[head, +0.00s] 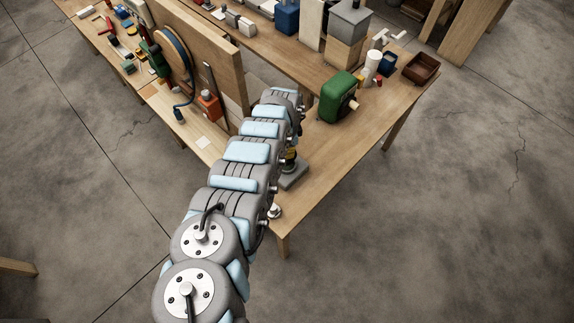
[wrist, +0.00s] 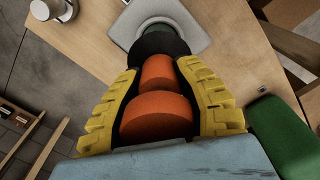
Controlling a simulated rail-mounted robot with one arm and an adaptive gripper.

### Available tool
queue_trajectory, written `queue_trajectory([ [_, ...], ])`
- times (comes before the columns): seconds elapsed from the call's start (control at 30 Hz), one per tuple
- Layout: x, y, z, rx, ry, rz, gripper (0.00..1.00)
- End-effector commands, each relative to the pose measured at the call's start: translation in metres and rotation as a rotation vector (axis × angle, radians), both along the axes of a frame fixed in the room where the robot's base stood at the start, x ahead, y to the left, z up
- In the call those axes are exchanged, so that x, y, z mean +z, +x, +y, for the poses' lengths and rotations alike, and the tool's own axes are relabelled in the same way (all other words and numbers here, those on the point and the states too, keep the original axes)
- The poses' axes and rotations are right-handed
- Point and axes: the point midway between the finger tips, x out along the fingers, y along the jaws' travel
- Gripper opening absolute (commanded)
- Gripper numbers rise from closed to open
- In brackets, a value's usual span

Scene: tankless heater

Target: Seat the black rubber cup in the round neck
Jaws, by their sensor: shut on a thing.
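In the wrist view, my gripper (wrist: 160,68) has its yellow ribbed fingers closed around an orange stepped body (wrist: 155,117). The black rubber cup (wrist: 158,40) is at the far end of this body, just past the fingertips, and looks like one piece with it. I cannot tell whether cup and neck touch. In the head view my arm hides most of this; the grey plate (head: 295,176) shows beside it on the bench.
A green housing (head: 338,97) stands on the wooden bench (head: 350,142), right of my arm; a brown tray (head: 421,68) is farther right. A wooden panel (head: 207,45) rises at the left. A small white round thing (head: 274,211) sits at the near edge. The bench's right front is clear.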

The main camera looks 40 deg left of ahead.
Motion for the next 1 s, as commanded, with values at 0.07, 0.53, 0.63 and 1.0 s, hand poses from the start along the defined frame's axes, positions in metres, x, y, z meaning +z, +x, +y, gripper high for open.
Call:
queue_trajectory([
  [0.07, -0.004, 0.0, 0.0, 0.0, 0.0, 0.0, 0.0],
  [0.53, -0.019, 0.001, -0.001, -0.002, 0.0, 0.0, 0.0],
  [0.63, -0.022, 0.0, 0.0, -0.001, 0.0, 0.0, 0.0],
  [1.0, -0.031, 0.0, 0.0, 0.0, 0.0, 0.0, 0.0],
])
